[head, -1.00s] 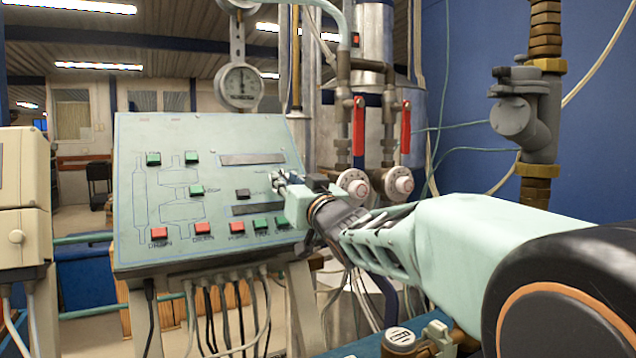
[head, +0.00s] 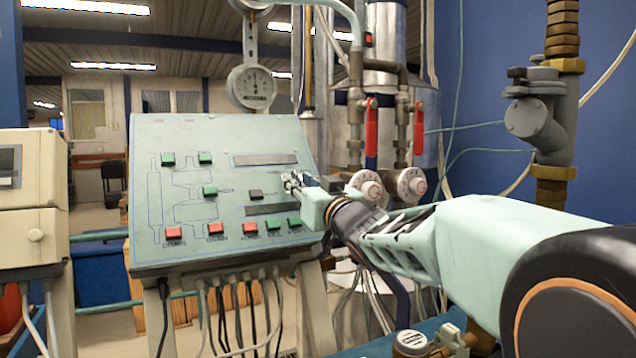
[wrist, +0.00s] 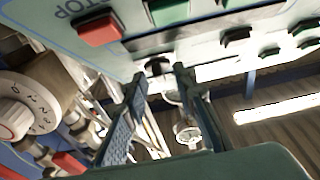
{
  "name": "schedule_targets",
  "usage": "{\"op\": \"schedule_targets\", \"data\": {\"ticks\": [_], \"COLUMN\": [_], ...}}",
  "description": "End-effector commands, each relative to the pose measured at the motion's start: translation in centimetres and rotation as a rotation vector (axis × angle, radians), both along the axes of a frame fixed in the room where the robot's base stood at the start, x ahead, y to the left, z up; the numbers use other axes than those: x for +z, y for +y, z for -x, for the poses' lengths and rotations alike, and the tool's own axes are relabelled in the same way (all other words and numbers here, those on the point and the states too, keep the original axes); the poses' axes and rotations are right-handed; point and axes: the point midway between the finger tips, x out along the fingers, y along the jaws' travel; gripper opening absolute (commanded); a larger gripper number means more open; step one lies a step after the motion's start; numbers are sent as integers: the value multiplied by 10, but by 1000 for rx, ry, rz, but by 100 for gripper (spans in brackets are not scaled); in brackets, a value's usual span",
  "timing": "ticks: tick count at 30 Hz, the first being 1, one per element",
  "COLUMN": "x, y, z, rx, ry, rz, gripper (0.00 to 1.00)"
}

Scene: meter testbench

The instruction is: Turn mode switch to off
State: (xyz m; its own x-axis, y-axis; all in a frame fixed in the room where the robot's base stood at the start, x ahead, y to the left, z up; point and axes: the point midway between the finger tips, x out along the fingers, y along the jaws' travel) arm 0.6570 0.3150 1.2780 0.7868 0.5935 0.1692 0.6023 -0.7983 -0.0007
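The sloped pale green control panel (head: 150,235) stands left of my arm in the head view. My gripper (head: 291,184) is at the panel's right side, close to its face. In the wrist view my gripper (wrist: 157,82) has its two fingers apart, with a small black knob (wrist: 158,66) on the panel just beyond and between the tips. Whether the fingers touch it cannot be told. This knob may be the mode switch; no label or setting on it is readable, and my gripper hides that area in the head view.
Two white numbered dials (head: 366,188) (head: 412,185) on pipes with red levers (head: 371,132) stand right of the panel. A beige cabinet (head: 35,240) is at the left.

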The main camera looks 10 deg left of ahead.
Motion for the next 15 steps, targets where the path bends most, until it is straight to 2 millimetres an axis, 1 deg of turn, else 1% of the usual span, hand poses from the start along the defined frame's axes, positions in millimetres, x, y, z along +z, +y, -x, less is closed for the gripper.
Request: {"op": "schedule_targets", "data": {"ticks": [4,7,15], "x": [0,-1,-8], "y": [-2,-7,-31], "z": [2,9,40], "rx": [0,0,-1], "ry": [-1,0,0], "rz": [-1,-1,-2], "gripper": [25,25,25]}}
